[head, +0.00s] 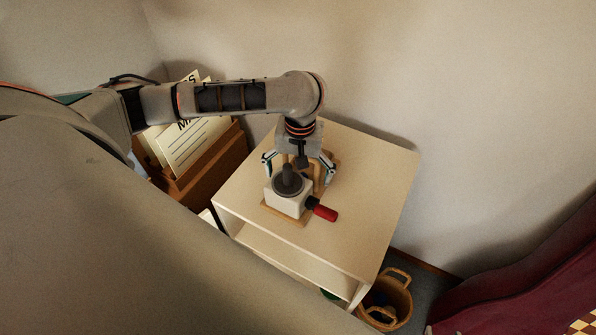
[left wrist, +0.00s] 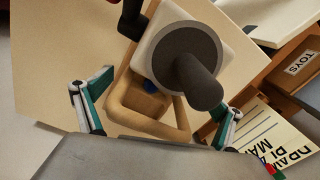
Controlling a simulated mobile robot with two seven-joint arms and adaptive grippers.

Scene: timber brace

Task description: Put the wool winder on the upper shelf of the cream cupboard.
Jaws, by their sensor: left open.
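The wool winder (head: 287,204) stands upright on top of the cream cupboard (head: 370,195). It has a white body, a dark grey spool, a red crank grip (head: 325,212) and a wooden base. In the left wrist view its dark spool (left wrist: 190,65) and a wooden loop handle (left wrist: 150,126) show. My left gripper (head: 298,166) is open above the winder's back part; in the left wrist view its fingers (left wrist: 155,105) stand on either side of the loop, apart from it. The cupboard's open front shows an upper shelf (head: 290,255), partly hidden by my arm. My right gripper is out of view.
A brown wooden box (head: 205,165) with paper cards (head: 185,150) stands left of the cupboard. A wicker basket (head: 388,300) is on the floor at its right front. A dark red draped piece (head: 530,275) lies at lower right. Walls close in behind.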

